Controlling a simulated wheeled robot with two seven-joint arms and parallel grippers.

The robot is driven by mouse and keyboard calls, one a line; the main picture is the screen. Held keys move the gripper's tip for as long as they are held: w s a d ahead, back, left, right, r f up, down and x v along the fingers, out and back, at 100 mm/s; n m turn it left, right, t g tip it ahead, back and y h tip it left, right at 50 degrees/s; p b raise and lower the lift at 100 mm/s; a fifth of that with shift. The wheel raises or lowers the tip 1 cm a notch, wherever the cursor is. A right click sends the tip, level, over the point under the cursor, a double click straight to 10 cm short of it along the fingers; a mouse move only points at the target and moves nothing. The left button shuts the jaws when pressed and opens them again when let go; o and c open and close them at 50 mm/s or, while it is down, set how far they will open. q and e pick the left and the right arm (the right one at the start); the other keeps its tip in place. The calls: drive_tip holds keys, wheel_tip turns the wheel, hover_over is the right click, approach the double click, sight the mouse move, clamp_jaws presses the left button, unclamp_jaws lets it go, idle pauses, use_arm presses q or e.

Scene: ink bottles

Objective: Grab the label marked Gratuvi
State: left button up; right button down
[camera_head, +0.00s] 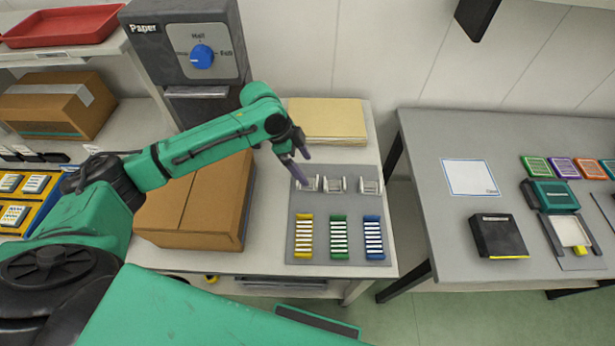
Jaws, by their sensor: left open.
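My left gripper (300,171) reaches in from the left, open, over the back left of a grey mat (320,203). Its fingertips are beside or just above the leftmost of three small white pieces (307,185). On the front of the mat stand three striped racks: yellow (304,237), green (339,238) and blue (373,238). Each shows several white label-like strips. The print is too small to read, so I cannot tell which label says Gratuvi. My right gripper is not in view.
A brown box (190,212) stands left of the mat, under my left arm. Behind are a paper stack (328,120) and a grey machine with a blue knob (202,57). The right table (440,140) holds a black box (497,236) and coloured pads. A gap separates the tables.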

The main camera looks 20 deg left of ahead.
sight(317, 180)
use_arm(q)
drive_tip(key=x, duration=0.2)
drive_tip(key=p+x, duration=0.1)
drive_tip(key=x, duration=0.1)
drive_tip(key=p+x, duration=0.1)
drive_tip(key=x, duration=0.2)
drive_tip(key=shift+w+d, duration=0.15)
drive_tip(key=shift+w, duration=0.25)
drive_tip(key=shift+d+f, duration=0.1)
drive_tip(key=shift+f, duration=0.1)
drive_tip(key=shift+c, duration=0.6)
drive_tip(key=c, duration=1.3)
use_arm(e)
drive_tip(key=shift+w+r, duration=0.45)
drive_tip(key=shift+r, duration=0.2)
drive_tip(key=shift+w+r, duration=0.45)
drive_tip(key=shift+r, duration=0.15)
use_arm(q)
drive_tip(key=shift+r, duration=0.1)
